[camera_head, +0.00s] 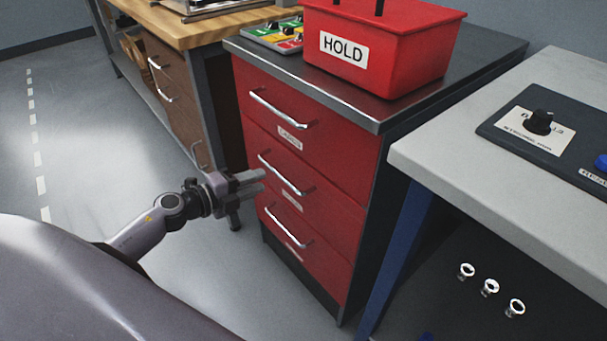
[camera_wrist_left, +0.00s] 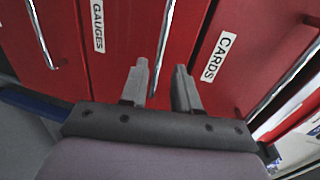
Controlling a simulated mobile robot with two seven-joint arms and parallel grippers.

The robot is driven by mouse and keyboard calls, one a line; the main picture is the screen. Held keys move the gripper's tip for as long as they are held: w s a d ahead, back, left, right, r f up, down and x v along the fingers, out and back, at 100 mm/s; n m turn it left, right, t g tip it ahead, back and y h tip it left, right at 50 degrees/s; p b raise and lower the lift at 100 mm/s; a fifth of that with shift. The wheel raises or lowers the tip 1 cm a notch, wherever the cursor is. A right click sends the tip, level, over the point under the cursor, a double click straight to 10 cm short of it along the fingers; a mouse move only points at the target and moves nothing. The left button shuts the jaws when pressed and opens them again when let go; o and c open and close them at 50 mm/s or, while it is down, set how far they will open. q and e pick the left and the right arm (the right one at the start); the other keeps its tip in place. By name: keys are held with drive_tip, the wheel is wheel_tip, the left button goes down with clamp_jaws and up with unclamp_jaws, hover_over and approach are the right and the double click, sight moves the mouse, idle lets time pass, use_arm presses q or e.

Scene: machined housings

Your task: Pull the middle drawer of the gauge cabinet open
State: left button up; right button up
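The red gauge cabinet (camera_head: 338,238) has three drawers in a column, all looking shut. The middle drawer (camera_head: 325,208) has a silver bar handle (camera_head: 282,176); this handle also shows in the left wrist view (camera_wrist_left: 166,40). My left gripper (camera_head: 256,182) is open in front of the middle drawer, just left of its handle. In the left wrist view its two fingers (camera_wrist_left: 160,68) stand apart, with the handle lined up in the gap between them. I cannot tell whether they touch it. The label GAUGES (camera_wrist_left: 98,25) is beside that handle. My right gripper is not in view.
The top drawer handle (camera_head: 278,110) and bottom drawer handle (camera_head: 288,229) lie above and below. A red HOLD box (camera_head: 420,62) stands on the cabinet top. A grey table (camera_head: 470,178) is close on the right, a wooden workbench (camera_head: 195,30) on the left. Floor before the cabinet is clear.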

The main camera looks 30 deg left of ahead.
sight(278, 172)
use_arm(q)
drive_tip(key=shift+b+x, duration=0.85)
drive_tip(key=shift+x, duration=2.85)
drive_tip(key=shift+r, duration=0.1)
clamp_jaws()
